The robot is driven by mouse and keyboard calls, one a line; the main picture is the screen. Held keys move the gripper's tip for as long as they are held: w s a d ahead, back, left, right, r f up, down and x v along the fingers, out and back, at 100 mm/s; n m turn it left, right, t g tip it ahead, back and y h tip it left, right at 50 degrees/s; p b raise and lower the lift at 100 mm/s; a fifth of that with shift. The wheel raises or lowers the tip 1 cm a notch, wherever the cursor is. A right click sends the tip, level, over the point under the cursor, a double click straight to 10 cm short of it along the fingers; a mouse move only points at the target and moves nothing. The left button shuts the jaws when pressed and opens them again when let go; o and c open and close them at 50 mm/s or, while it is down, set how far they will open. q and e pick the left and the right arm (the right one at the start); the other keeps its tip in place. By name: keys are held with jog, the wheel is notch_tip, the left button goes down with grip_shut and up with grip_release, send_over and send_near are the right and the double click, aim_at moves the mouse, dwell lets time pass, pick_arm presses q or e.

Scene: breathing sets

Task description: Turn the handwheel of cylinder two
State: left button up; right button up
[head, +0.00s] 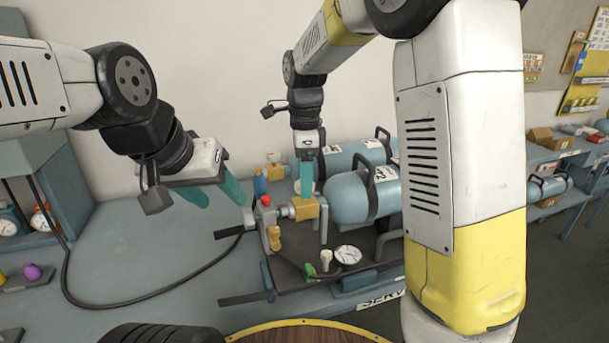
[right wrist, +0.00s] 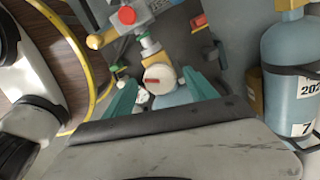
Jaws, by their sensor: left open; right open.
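Two pale blue cylinders lie on the bench. The front cylinder (head: 348,199) carries a black handle and a label that seems to end in 2; the rear cylinder (head: 338,157) is behind it. A pale round handwheel (right wrist: 158,77) with a red mark shows between my right fingers in the right wrist view; in the head view it (head: 297,187) is partly hidden behind a finger. My right gripper (head: 306,175) is open and points down over the front cylinder's brass valve (head: 308,208). I cannot tell whether its fingers touch the wheel. My left gripper (head: 212,192) is open and empty, left of the valve.
A red-topped fitting (head: 266,201) and a pressure gauge (head: 348,255) sit close to the valve. A black hose (head: 150,303) loops over the bench. The bench (head: 130,250) is mostly clear at left. Shelves (head: 565,160) stand at right.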

jog(key=shift+f, duration=0.35)
jog(key=c, duration=1.4)
jog(key=shift+n, duration=0.3)
